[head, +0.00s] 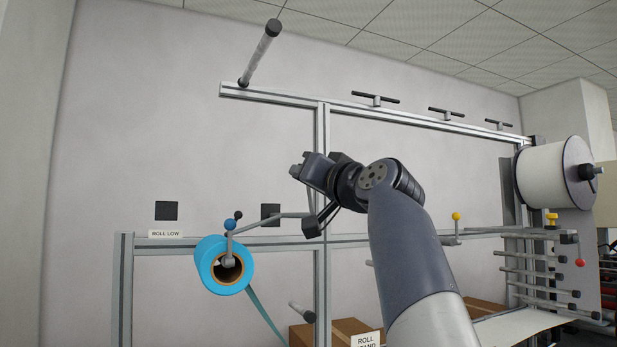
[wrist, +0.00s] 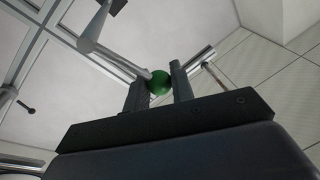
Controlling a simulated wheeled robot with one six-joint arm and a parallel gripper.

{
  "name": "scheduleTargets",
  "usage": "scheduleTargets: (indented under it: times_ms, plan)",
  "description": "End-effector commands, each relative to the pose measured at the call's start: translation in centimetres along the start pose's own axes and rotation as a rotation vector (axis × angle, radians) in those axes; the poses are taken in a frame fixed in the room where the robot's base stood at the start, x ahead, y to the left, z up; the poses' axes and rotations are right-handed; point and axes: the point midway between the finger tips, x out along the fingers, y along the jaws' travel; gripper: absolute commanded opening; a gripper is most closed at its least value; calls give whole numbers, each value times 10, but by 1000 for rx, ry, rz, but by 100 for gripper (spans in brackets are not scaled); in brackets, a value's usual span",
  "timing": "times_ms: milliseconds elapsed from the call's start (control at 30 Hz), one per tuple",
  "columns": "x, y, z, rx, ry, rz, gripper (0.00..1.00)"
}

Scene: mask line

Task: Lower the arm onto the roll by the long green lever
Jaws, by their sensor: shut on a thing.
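In the wrist view, my gripper (wrist: 162,79) is shut on a green ball knob (wrist: 159,84), with one dark finger on each side of it. A thin grey rod (wrist: 118,60) runs from the knob toward the upper left. In the head view, my gripper (head: 299,169) is in front of the frame, above and right of the blue roll (head: 208,263); the green knob is hidden there. A bent grey arm (head: 272,220) reaches left above the roll, near a blue ball (head: 229,225). I cannot tell whether the arm touches the roll.
A metal frame (head: 322,130) stands before the wall, with a long spindle (head: 260,55) at upper left. A white spool (head: 545,175) and several rollers are at right. A yellow knob (head: 456,216) stands on the rail. Cardboard boxes (head: 345,330) are below.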

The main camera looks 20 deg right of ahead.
Motion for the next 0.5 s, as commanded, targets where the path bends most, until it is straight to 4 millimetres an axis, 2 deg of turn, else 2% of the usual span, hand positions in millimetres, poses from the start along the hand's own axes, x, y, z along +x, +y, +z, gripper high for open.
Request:
scheduleTargets:
  times_ms: [200,233,500]
  plan:
    - [1,2,3,4,-7,1,0]
    - [1,2,3,4,-8,2,24]
    - [0,1,2,3,-4,1,43]
